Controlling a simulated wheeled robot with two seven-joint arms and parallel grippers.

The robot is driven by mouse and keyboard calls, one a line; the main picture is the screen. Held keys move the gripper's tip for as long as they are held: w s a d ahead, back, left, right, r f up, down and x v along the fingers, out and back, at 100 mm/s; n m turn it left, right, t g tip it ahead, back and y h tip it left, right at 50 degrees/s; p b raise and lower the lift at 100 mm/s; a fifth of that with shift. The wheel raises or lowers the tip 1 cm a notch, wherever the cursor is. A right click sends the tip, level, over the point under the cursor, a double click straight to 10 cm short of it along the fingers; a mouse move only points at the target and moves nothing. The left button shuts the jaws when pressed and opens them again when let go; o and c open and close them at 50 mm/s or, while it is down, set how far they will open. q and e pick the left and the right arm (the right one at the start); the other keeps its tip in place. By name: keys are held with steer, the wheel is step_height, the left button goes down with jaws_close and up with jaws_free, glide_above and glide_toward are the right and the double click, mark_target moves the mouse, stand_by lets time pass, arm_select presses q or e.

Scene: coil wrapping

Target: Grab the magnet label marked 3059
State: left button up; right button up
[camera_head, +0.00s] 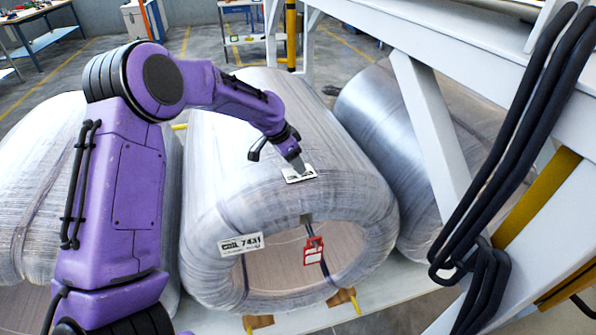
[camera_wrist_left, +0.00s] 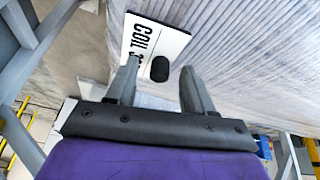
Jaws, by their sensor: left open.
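A white magnet label (camera_head: 300,175) lies on the upper side of the middle wrapped coil (camera_head: 225,145). In the left wrist view the label (camera_wrist_left: 168,40) reads "COIL 3" and the remaining digits are hidden behind a finger. A black knob (camera_wrist_left: 159,69) stands up from its face. My left gripper (camera_head: 297,163) is open at the label. In the left wrist view its two fingers (camera_wrist_left: 160,80) are on either side of the knob, with a gap, and not closed on it. My right gripper is out of view.
A second white label (camera_head: 241,244), marked 7431, sits on the coil's front edge, with a red tag (camera_head: 313,251) hanging beside it. Other wrapped coils stand left and right (camera_head: 375,110). A white frame with black cables (camera_head: 515,140) blocks the right side.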

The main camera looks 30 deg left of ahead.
arm_select(q)
steer(key=shift+s, duration=0.1)
steer(key=c, duration=0.3)
steer(key=shift+d, duration=0.1)
jaws_close()
